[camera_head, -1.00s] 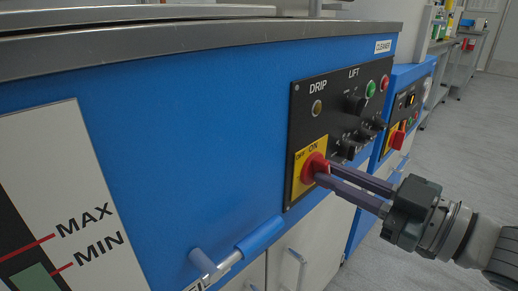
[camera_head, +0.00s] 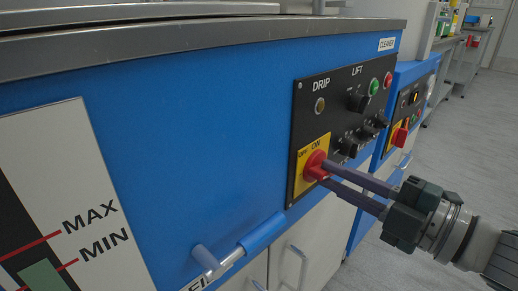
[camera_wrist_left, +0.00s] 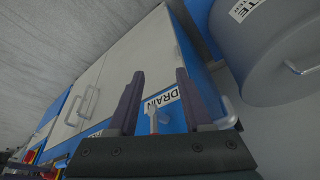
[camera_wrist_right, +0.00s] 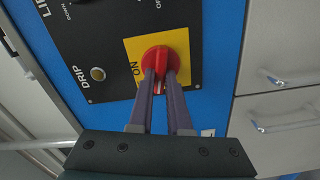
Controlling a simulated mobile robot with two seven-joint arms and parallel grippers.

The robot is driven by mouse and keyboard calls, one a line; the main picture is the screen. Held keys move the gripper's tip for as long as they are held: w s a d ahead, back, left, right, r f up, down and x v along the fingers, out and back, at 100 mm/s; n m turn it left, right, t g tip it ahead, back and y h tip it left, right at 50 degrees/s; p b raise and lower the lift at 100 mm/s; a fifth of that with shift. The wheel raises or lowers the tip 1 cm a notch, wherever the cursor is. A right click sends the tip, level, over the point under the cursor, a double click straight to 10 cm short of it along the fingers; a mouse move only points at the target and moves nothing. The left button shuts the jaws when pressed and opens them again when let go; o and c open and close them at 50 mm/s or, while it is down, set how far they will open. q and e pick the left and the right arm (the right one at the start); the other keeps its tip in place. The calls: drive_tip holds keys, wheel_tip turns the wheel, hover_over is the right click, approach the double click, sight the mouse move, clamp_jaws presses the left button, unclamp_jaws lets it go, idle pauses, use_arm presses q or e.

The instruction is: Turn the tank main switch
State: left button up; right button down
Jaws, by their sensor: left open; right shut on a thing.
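The tank main switch is a red rotary knob (camera_head: 316,166) on a yellow plate (camera_head: 305,186) marked OFF and ON, at the lower left of a black control panel (camera_head: 335,120). My right gripper (camera_head: 328,172) comes in from the right and is shut on the red knob. In the right wrist view both fingers pinch the knob's grip (camera_wrist_right: 159,66), with the ON mark beside it. My left gripper (camera_wrist_left: 155,85) shows only in its own wrist view. It is open and empty, and a pale valve handle (camera_wrist_left: 155,112) by a DRAIN label shows between its fingers.
The panel also carries a DRIP lamp (camera_head: 320,105), LIFT controls and small buttons. A level gauge (camera_head: 60,190) is at the left. A second blue unit (camera_head: 400,110) stands behind to the right; the floor there is clear.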

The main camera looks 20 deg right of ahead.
drive_tip(key=shift+f+n, duration=0.1)
drive_tip(key=shift+n, duration=1.5)
drive_tip(key=c, duration=0.9)
unclamp_jaws()
drive_tip(key=shift+o, duration=0.2)
drive_tip(key=p+v, duration=0.1)
drive_tip(key=v, duration=0.9)
